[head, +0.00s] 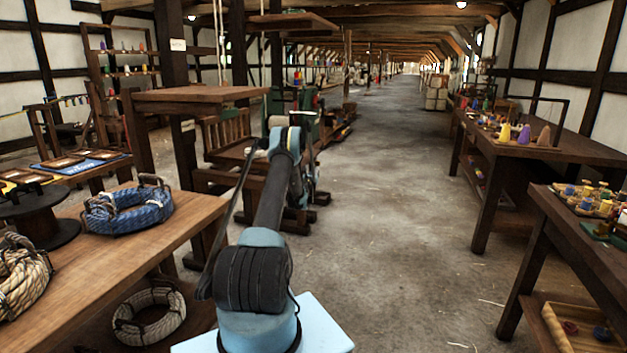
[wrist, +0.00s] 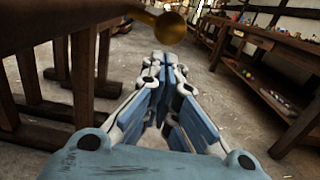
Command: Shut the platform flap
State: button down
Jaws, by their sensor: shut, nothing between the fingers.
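A flat wooden board (head: 200,95) stands out level from a dark post at left in the head view; it may be the platform flap, but I cannot tell for sure. A second, higher board (head: 290,21) hangs farther right. In the wrist view, a dark brown wooden piece (wrist: 95,10) crosses the upper left, with a brass knob (wrist: 168,27) at its end. I cannot tell which board it belongs to. My gripper (wrist: 163,58) is shut and empty, its fingertips just below the knob in the picture; contact is not clear. My arm mostly hides the gripper in the head view.
A bench at left holds a blue rope coil (head: 127,207) and a dark spool (head: 40,220). A wooden slatted frame (head: 228,135) stands behind my arm. Tables (head: 520,150) with small coloured items line the right. The stone floor aisle (head: 390,180) between is clear.

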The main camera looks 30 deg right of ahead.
jog(key=shift+s+d+r+n, duration=0.15)
jog(key=shift+s+r+n, duration=0.05)
jog(key=shift+r+n, duration=0.2)
